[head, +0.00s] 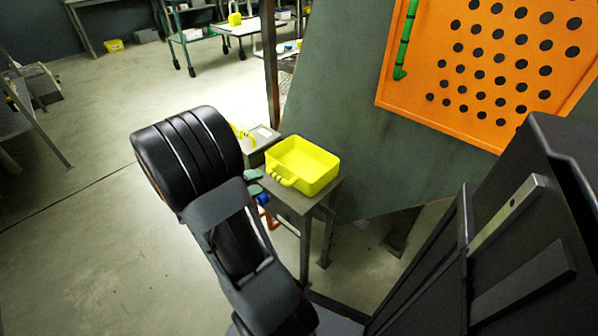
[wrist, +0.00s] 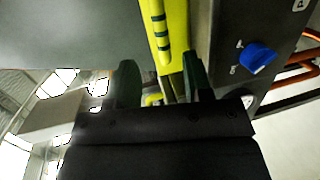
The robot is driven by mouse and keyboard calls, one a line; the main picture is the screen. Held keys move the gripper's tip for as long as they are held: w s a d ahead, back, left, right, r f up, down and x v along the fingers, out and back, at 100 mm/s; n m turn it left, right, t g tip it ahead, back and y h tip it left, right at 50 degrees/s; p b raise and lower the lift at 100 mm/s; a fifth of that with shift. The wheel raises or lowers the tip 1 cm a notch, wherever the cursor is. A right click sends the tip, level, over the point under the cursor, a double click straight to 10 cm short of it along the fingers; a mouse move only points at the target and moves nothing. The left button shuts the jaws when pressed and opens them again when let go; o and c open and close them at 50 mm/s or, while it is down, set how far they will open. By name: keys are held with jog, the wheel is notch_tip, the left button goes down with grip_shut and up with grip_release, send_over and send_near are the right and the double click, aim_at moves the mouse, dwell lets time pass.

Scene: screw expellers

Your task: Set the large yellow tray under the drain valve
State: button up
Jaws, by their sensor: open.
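The large yellow tray (head: 312,180) sits upright and empty on a small grey metal stand (head: 325,196), with its ribbed handle on the near left side. My gripper (head: 253,182) is beside that handle, partly hidden by my arm. In the wrist view, my gripper (wrist: 163,75) is open, with dark green fingers; the yellow tray (wrist: 178,30) and its ribbed handle show just beyond and between the fingertips. I cannot tell whether they touch. A blue knob (wrist: 258,57) with small lettering is on a grey panel to the right. I cannot identify the drain valve for certain.
An orange perforated panel (head: 470,80) with a green pipe (head: 405,42) stands behind the tray against a grey-green sloping surface (head: 330,80). Orange-red piping (head: 269,217) is below the stand. Another yellow item (head: 241,133) is behind my arm. Open floor (head: 90,230) lies to the left.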

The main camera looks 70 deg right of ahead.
aim_at(274, 177)
jog(key=shift+x, duration=1.05)
jog(key=b+x, duration=0.1)
jog(key=x, duration=0.2)
jog(key=shift+s+d+f+b, duration=0.2)
jog(key=shift+d+f+b, duration=0.05)
jog(key=shift+b, duration=0.1)
jog(key=shift+s+d, duration=0.3)
jog(key=shift+d, duration=0.35)
grip_shut()
